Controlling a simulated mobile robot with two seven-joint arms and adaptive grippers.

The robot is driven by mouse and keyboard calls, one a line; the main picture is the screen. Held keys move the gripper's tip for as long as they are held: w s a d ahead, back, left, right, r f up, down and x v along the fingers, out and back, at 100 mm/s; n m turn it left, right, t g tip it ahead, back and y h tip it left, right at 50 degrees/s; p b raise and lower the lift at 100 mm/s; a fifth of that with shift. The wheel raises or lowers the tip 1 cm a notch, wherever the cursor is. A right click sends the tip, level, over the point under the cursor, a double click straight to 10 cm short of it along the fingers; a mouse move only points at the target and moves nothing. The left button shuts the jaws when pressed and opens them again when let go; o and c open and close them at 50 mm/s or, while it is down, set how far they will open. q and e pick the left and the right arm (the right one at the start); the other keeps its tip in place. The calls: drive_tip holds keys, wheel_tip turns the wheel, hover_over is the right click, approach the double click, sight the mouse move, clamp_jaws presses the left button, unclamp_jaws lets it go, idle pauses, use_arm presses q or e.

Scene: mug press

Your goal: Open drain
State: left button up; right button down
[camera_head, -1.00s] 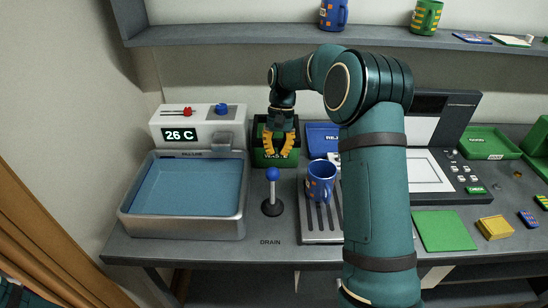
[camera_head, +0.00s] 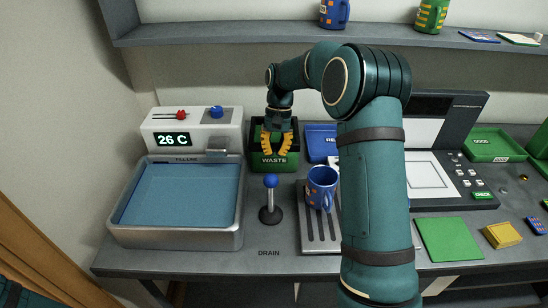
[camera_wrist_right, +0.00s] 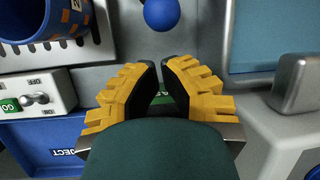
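The drain lever has a blue knob (camera_head: 270,181) on a grey stem and round black base. It stands upright on the counter behind the DRAIN label, right of the water-filled basin (camera_head: 128,238). In the right wrist view the knob (camera_wrist_right: 161,13) shows at the top edge, beyond the fingers. My right gripper (camera_head: 276,150) points down in front of the green waste bin, behind and above the lever. Its yellow fingers (camera_wrist_right: 162,75) are apart with a narrow gap, empty, and not touching the knob. My left gripper is not in view.
A blue mug (camera_head: 321,188) stands on the slotted grey tray (camera_head: 316,240) right of the lever. The green waste bin (camera_head: 258,160) and a blue reject bin (camera_head: 319,140) stand behind. A control box (camera_head: 190,130) reads 26 C. The counter around the lever's base is clear.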

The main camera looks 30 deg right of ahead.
sight(272, 176)
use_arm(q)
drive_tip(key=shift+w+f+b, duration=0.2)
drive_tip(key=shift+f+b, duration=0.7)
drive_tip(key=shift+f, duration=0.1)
use_arm(e)
drive_tip(key=x, duration=0.8)
drive_tip(key=shift+f, duration=0.2)
drive_tip(key=shift+r, duration=0.15)
